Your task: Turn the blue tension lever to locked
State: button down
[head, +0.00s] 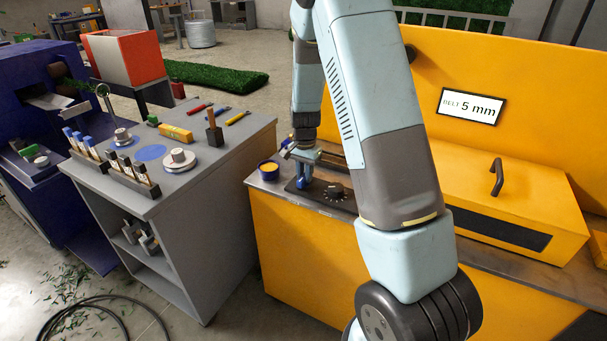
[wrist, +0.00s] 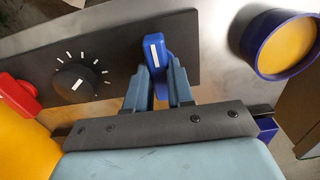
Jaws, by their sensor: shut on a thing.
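The blue tension lever (wrist: 152,50) stands on a dark control plate (wrist: 110,42) in the wrist view, with a white mark on its face. My gripper (wrist: 160,75) is shut on the lever, with one finger on each side of its lower part. In the head view my gripper (head: 302,160) is at the left end of the yellow machine (head: 300,240), above the plate. The lever is hard to make out there, as my arm and gripper crowd it.
A black dial (wrist: 75,82) with white ticks and a red part (wrist: 18,95) lie left of the lever. A blue-rimmed yellow button or cup (wrist: 285,42) is at right; it also shows in the head view (head: 268,170). A grey workbench (head: 215,165) with tools stands left of the machine.

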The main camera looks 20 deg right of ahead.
aim_at(304, 176)
jog(key=c, duration=1)
grip_release()
notch_tip(304, 176, up, 14)
jog(key=shift+f, duration=0.15)
jog(key=s+r+n+t, duration=0.3)
jog(key=s+r+n, duration=0.1)
jog(key=s+r, duration=1.05)
jog(key=s+r+n+t, duration=0.1)
jog(key=s, duration=0.4)
jog(key=s+r+n, duration=0.1)
jog(key=s+n, duration=0.1)
jog(key=s, duration=0.4)
jog(key=s+r+n+t, duration=0.1)
jog(key=s+n, duration=0.1)
jog(key=s, duration=0.4)
jog(key=shift+s+a+r+t, duration=0.2)
jog(key=shift+s+r+t, duration=0.05)
jog(key=shift+r+t, duration=0.05)
